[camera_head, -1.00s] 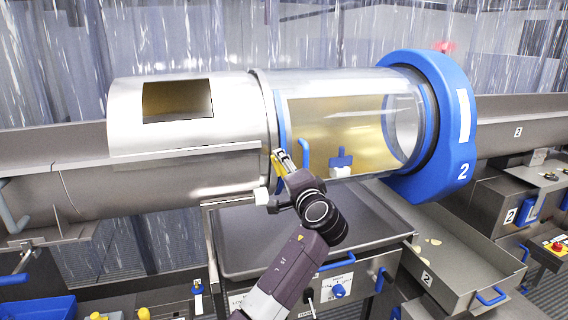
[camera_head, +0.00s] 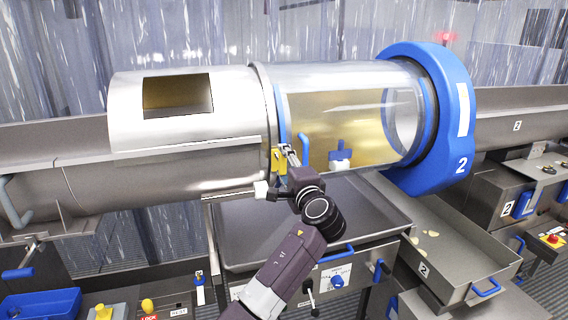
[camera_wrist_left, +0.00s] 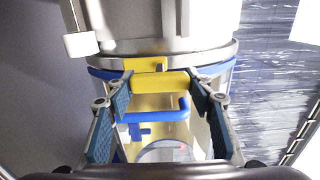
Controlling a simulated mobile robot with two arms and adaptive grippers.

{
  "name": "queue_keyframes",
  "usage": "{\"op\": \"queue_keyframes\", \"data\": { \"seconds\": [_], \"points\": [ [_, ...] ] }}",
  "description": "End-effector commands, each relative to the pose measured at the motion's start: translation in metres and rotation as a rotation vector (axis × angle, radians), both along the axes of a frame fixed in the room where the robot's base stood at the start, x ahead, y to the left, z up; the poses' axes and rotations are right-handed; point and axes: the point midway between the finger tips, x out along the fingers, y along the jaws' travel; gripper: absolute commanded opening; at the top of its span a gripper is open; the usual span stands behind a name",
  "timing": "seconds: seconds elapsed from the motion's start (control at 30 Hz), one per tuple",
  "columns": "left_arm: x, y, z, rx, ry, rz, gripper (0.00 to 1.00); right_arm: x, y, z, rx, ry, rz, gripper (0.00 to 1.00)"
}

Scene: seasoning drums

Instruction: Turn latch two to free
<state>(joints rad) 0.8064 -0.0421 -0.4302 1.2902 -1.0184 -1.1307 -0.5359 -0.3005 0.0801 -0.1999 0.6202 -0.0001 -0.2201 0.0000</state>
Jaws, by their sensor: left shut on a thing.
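The yellow latch (camera_head: 279,162) sits at the ring joint between the steel drum (camera_head: 190,112) and the clear drum section (camera_head: 350,85). My left gripper (camera_head: 288,152) reaches up to it from below. In the left wrist view the latch's yellow bar (camera_wrist_left: 160,83) lies crosswise between the two blue-padded fingers of my left gripper (camera_wrist_left: 162,90), which is shut on it. The fingers partly hide the latch in the head view. The blue end housing (camera_head: 458,130) carries a "2". My right gripper is not in view.
A blue handle (camera_head: 304,148) on the clear section is close to my left gripper. A grey tray (camera_head: 235,232) lies below the drum. A steel drawer (camera_head: 450,262) marked "2" stands at the right. A blue bin (camera_head: 42,305) is at lower left.

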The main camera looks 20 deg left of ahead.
Motion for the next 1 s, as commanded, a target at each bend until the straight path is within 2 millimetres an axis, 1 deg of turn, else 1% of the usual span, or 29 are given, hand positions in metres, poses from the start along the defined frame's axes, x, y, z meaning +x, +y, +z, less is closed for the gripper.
{"op": "queue_keyframes", "data": {
  "seconds": [0.07, 0.1, 0.27, 0.53, 0.67, 0.77, 1.0],
  "points": [
    [0.0, 0.0, -0.002, 0.003, 0.004, 0.0, 0.24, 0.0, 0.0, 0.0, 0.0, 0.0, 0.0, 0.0],
    [0.0, 0.0, -0.002, 0.003, 0.004, 0.0, 0.49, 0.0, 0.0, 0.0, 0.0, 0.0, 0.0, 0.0],
    [0.0, 0.0, -0.001, 0.002, 0.003, 0.0, 0.67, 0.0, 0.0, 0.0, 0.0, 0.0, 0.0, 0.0],
    [0.0, 0.0, -0.001, 0.0, 0.001, 0.0, 0.67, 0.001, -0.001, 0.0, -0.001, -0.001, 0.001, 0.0],
    [-0.006, -0.005, 0.0, 0.0, 0.0, -0.002, 0.67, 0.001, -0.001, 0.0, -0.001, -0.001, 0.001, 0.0],
    [-0.017, -0.012, -0.001, -0.001, 0.0, -0.001, 0.67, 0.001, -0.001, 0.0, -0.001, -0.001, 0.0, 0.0],
    [-0.06, -0.042, -0.002, -0.003, 0.001, -0.004, 0.67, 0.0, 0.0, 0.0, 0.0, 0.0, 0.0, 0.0]
  ]
}}
